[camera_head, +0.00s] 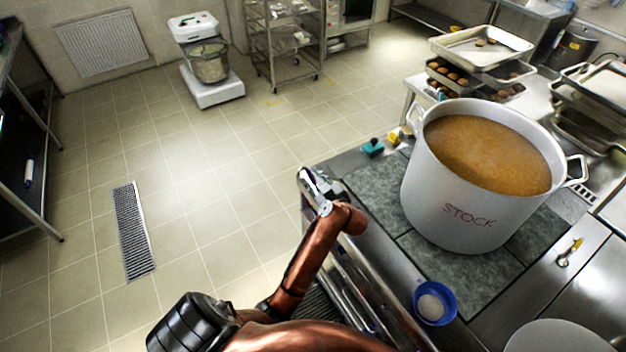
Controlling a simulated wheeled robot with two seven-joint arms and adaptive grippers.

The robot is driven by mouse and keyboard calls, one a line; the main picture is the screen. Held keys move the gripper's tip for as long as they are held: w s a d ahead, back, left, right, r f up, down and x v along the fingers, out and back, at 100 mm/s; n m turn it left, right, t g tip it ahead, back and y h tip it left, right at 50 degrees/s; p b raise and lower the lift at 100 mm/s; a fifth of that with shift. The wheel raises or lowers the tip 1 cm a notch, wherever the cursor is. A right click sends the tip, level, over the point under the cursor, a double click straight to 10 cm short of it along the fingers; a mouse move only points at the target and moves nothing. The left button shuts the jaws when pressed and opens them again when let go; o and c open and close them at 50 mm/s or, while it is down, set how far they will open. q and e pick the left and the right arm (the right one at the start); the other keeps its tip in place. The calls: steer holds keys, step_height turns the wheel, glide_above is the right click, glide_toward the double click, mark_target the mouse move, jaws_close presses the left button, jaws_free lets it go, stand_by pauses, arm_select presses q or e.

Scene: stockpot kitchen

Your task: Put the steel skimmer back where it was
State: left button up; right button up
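My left arm comes up from the bottom of the head view, and its silver-and-dark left gripper (312,184) is at the counter's left edge, left of the stockpot. It is small and seen at an angle, so I cannot tell if its fingers are open or shut, or if they hold anything. I cannot make out the steel skimmer for certain. The large grey pot (462,212) marked STOCK stands on dark cooktop plates, full of brown broth. My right gripper is not in view.
A blue bowl (449,309) with white contents sits in front of the pot. A small yellow-handled utensil (570,252) lies on the steel counter to the right. Trays (483,57) of round brown food stand behind. The tiled floor (215,190) at left is largely clear.

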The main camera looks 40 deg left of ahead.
arm_select(q)
steer(key=v, duration=1.1)
steer(key=shift+d, duration=0.3)
steer(key=shift+s+r, duration=0.1)
steer(key=shift+r, duration=0.05)
